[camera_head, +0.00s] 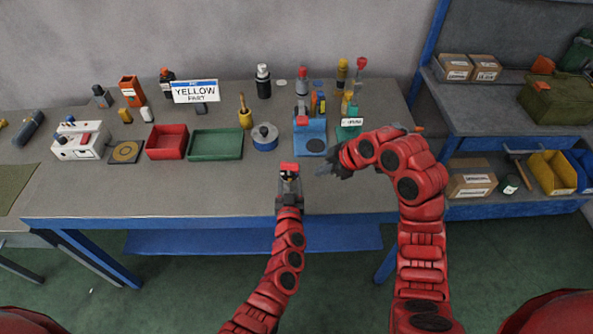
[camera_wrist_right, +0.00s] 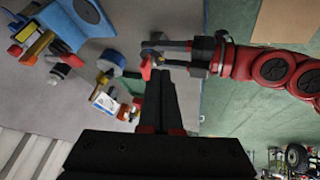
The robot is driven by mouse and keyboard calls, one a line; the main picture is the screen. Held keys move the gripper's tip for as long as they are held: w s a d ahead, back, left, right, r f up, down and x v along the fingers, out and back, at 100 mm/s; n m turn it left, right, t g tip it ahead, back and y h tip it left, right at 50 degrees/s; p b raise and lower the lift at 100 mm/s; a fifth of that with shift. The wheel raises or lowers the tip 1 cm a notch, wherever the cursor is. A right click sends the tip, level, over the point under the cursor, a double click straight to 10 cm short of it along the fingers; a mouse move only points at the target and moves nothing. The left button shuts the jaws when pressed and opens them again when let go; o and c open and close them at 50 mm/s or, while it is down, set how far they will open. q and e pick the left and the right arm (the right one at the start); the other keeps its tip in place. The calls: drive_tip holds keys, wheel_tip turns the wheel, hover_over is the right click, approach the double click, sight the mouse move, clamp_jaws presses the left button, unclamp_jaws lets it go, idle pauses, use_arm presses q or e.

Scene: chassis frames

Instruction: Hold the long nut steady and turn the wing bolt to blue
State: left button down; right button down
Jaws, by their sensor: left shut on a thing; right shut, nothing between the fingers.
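My left gripper (camera_head: 289,178) is upright at the table's front edge, shut on a small part with a red top (camera_head: 289,167). The part is mostly hidden by the fingers; I cannot make out the long nut and the wing bolt separately. In the right wrist view the left gripper (camera_wrist_right: 190,55) comes in from the right, with a small red piece (camera_wrist_right: 147,69) near its tips. My right gripper (camera_head: 328,171) is shut and empty, pointing left, a little to the right of the left gripper. In its wrist view its dark fingers (camera_wrist_right: 165,85) end close to the red piece.
Behind stand a blue holder (camera_head: 311,140), a pot (camera_head: 264,138), a green tray (camera_head: 216,144) and a red tray (camera_head: 166,141). A sign (camera_head: 195,92) reads "YELLOW PART". Shelves with boxes (camera_head: 472,185) stand at the right. The tabletop's front left (camera_head: 150,190) is clear.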

sight(295, 169)
drive_tip(key=s+a+r+t+h, duration=0.2)
drive_tip(key=s+a, duration=0.2)
drive_tip(key=s, duration=0.1)
drive_tip(key=w+a+f, duration=0.1)
drive_tip(key=w+f, duration=0.1)
drive_tip(key=w, duration=0.1)
drive_tip(key=w+f, duration=0.3)
drive_tip(key=w+a+f, duration=0.1)
drive_tip(key=w+f, duration=0.1)
drive_tip(key=w, duration=0.1)
drive_tip(key=shift+a+f, duration=0.3)
drive_tip(key=shift+w, duration=0.1)
drive_tip(key=shift+w+d+f, duration=0.1)
drive_tip(key=shift+w+d, duration=0.25)
drive_tip(key=shift+w, duration=0.2)
